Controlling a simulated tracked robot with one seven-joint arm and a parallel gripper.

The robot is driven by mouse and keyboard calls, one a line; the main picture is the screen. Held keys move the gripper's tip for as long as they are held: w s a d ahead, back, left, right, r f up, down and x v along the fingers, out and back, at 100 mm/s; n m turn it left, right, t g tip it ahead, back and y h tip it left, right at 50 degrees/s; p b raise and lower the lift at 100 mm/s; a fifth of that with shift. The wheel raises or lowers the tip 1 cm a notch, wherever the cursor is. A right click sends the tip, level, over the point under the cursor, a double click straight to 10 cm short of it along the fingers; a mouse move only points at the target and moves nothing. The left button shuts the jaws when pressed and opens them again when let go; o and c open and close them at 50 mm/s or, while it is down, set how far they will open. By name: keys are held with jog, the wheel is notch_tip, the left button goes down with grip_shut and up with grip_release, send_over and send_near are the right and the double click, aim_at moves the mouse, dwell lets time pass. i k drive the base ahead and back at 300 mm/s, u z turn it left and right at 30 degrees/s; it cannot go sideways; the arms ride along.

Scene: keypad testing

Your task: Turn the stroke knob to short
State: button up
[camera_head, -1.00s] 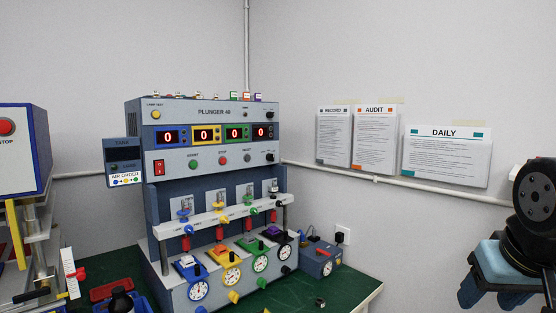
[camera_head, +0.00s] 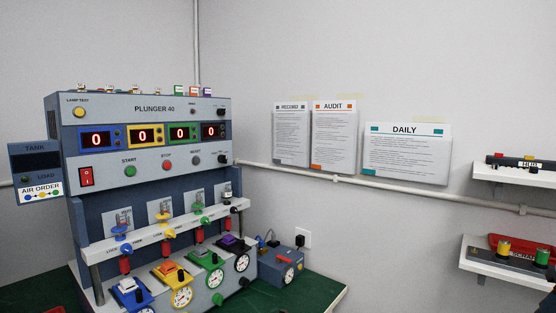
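The grey-blue PLUNGER 40 machine (camera_head: 150,92) stands on the green table at left. On the right end of its front panel are two small black knobs, an upper knob (camera_head: 222,112) and a lower knob (camera_head: 224,160). Their labels are too small to read, so I cannot tell which is the stroke knob or how either is set. My gripper is not in view; only a dark sliver, which may be my arm, shows at the bottom right corner.
A green table (camera_head: 312,297) carries the machine and a small blue box (camera_head: 281,268) with a gauge beside it. Two white wall shelves, an upper shelf (camera_head: 525,176) and a lower shelf (camera_head: 507,274), are at right. A pipe runs along the wall. Papers hang above it.

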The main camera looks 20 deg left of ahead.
aim_at(221, 159)
jog(key=u, duration=0.75)
jog(key=i, duration=0.1)
jog(key=z, duration=2.4)
jog(key=k, duration=1.05)
jog(key=u, duration=1.75)
jog(key=i, duration=1)
jog(key=u, duration=0.05)
